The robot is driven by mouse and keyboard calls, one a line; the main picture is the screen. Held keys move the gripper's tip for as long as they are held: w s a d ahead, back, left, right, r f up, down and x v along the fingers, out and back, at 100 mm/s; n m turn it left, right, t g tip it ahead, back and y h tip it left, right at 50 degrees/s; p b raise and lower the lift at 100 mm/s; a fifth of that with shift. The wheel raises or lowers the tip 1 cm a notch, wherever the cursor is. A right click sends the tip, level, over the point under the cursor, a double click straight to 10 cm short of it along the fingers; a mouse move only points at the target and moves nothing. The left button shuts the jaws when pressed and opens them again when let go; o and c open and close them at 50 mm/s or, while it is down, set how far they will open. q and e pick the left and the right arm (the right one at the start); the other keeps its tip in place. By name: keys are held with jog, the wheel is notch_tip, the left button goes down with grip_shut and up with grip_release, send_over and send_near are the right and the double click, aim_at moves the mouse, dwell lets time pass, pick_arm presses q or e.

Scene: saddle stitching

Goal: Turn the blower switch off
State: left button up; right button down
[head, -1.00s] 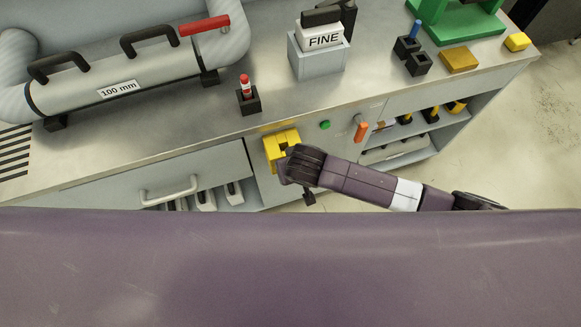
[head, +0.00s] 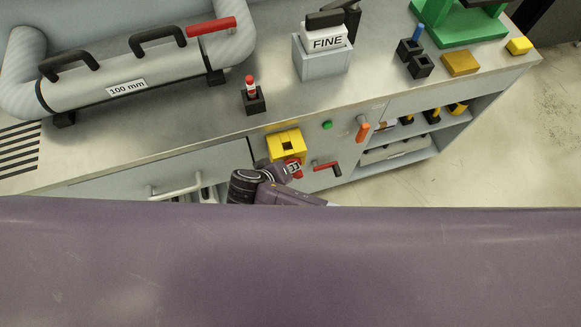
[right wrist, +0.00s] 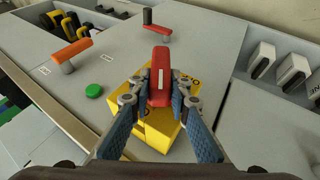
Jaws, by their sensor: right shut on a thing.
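The blower switch is a yellow box (head: 286,145) on the grey cabinet front, below the worktop edge. Its red handle (right wrist: 159,76), with a white stripe, stands up between my fingertips in the right wrist view. The yellow body (right wrist: 160,126) shows below and around the fingers there. My right gripper (right wrist: 160,90) is shut on the red handle, one finger on each side. In the head view the right gripper (head: 292,170) is at the lower edge of the yellow box and hides part of it. My left gripper is not in view.
On the same panel are a green button (head: 327,125), an orange handle (head: 362,131) and a red lever (head: 327,167) with a black end. A drawer handle (head: 176,188) juts out to the left. An open shelf (head: 430,140) lies to the right.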

jog(key=shift+a+h, duration=0.1)
jog(key=shift+h, duration=0.4)
jog(key=c, duration=1.8)
grip_release()
notch_tip(320, 180, up, 10)
jog(key=shift+f, duration=0.1)
